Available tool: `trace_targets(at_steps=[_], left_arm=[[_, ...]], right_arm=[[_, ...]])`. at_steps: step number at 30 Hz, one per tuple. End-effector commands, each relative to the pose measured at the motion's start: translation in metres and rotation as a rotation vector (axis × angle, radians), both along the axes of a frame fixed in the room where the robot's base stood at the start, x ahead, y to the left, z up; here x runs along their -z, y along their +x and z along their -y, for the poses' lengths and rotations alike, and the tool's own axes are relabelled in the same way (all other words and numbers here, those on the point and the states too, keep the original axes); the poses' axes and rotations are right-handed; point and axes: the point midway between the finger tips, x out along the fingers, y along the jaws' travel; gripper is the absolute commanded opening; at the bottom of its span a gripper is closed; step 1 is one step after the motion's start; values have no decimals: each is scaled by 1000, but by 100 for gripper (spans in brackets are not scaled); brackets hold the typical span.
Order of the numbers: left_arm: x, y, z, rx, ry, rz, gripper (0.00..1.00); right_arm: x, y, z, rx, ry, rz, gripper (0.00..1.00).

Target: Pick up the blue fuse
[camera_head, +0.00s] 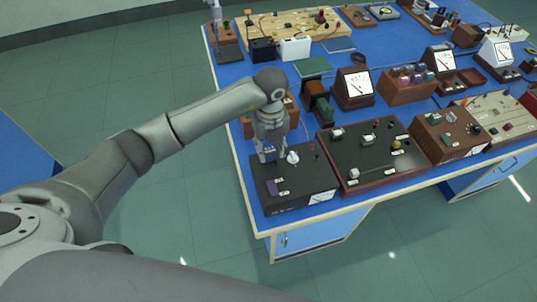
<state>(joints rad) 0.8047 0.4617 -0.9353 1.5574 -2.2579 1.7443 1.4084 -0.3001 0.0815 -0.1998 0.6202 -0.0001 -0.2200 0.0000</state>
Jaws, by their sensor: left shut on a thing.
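My left gripper (270,154) points down over the back of a black instrument box (315,180) at the near left corner of the bench. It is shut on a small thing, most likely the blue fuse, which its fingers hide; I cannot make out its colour. I cannot tell whether it is clear of the box top. A white knob (292,157) sits just right of the fingers. My right gripper is not in view.
The blue bench (236,180) is crowded. A black panel in a brown frame (360,181) stands close right of the box, and a brown box (440,157) beyond it. A meter (354,88) stands behind. Narrow bare strips lie along the left and front edges.

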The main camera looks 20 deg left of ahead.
Motion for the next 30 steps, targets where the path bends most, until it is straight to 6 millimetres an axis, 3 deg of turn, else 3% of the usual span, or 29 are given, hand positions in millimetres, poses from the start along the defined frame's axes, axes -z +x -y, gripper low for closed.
trace_targets(at_steps=[7,15,22,30], left_arm=[[-53,4,54,11,-6,8,13],[-78,7,112,7,-4,1,13],[-90,9,133,4,-2,0,13],[-105,9,136,3,-2,0,13]], right_arm=[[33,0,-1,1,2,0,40],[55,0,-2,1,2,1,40],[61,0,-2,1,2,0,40],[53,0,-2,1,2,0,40]])
